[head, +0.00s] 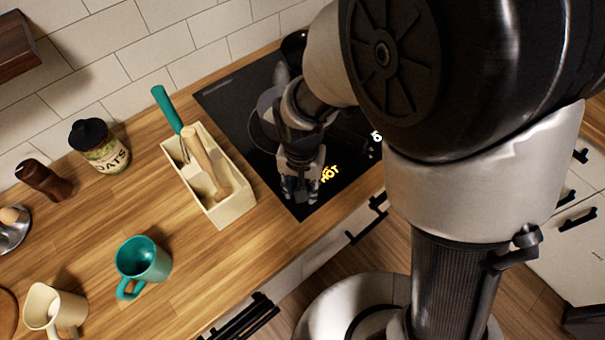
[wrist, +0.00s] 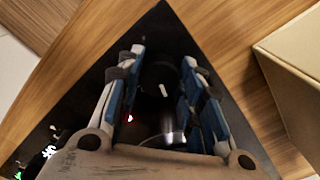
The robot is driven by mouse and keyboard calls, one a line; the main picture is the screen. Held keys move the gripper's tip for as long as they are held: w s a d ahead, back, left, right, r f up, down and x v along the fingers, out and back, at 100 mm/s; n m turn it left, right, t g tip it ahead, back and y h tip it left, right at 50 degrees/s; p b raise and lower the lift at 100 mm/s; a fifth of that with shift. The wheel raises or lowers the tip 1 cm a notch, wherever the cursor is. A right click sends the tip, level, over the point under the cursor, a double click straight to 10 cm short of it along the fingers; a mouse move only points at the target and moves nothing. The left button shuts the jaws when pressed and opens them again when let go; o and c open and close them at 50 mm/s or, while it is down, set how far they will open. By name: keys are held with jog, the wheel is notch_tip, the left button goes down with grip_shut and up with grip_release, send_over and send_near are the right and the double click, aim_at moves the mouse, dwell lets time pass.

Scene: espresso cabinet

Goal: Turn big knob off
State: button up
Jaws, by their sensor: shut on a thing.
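My gripper (head: 299,190) is at the front corner of the black cooktop (head: 232,98), reaching down. In the wrist view, its two blue-padded fingers (wrist: 162,64) stand on either side of a dark round knob (wrist: 160,77) with a short white mark on top. The gripper is shut on this knob. The white mark points roughly along the fingers, slightly tilted. In the head view the knob is hidden by the gripper. A yellow lit "HOT" sign (head: 329,174) shows beside the gripper. A small red light (wrist: 130,118) glows near the knob in the wrist view.
A cream caddy (head: 235,207) with wooden- and teal-handled utensils stands left of the cooktop. A teal mug (head: 143,259), a cream jug (head: 53,308), an oats jar (head: 100,145) and a brown mill (head: 44,180) stand further left. The wooden counter between them is clear.

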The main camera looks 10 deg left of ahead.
jog(key=shift+n+p, duration=0.45)
jog(key=shift+n, duration=1.35)
jog(key=o, duration=1.1)
jog(key=shift+c, duration=0.2)
notch_tip(320, 180, up, 12)
jog(key=shift+d, duration=0.1)
